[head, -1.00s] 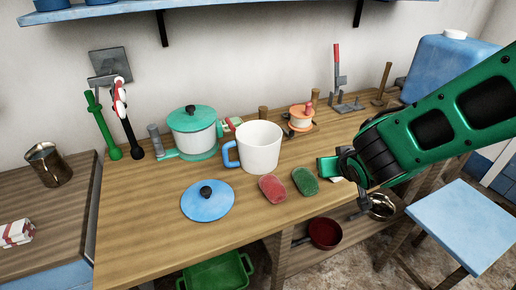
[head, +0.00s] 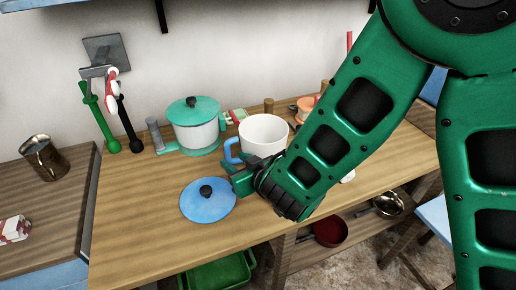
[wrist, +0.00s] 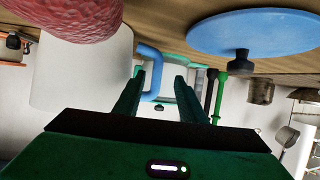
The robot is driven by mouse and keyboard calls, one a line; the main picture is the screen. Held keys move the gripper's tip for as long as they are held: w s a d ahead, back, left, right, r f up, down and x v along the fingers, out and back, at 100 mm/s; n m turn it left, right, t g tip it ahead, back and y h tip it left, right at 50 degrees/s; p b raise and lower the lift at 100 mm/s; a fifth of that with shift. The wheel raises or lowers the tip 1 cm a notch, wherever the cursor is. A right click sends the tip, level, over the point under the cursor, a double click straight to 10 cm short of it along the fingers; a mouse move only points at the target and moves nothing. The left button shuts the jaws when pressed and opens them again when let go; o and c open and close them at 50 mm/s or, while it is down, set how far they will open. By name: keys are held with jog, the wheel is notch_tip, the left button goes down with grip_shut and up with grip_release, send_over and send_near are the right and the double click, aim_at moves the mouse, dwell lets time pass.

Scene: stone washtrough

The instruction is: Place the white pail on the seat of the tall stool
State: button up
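The white pail (head: 263,132) stands upright on the wooden counter, its blue handle (head: 231,150) on its left side; my arm hides its lower front. In the wrist view the pail (wrist: 75,75) is at left, its handle (wrist: 151,65) showing between the fingers. My gripper (head: 240,178) is at the pail's front left, beside the handle. In the wrist view my gripper (wrist: 157,90) is open, its fingers apart; I cannot tell whether they touch the handle. The stool's blue seat (head: 434,216) is at the right edge, mostly hidden by my arm.
A blue lid (head: 208,205) lies just left of my gripper. A green-lidded pot (head: 195,130) stands behind left. A red lump (wrist: 82,15) shows close in the wrist view. A dark red pan (head: 328,232) sits on the lower shelf. The counter's front left is clear.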

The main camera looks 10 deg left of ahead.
aim_at(230, 156)
jog(key=shift+w+d+x, duration=0.1)
jog(key=shift+x, duration=1.6)
jog(key=shift+w+d+x, duration=0.15)
jog(key=shift+x, duration=1.55)
grip_shut()
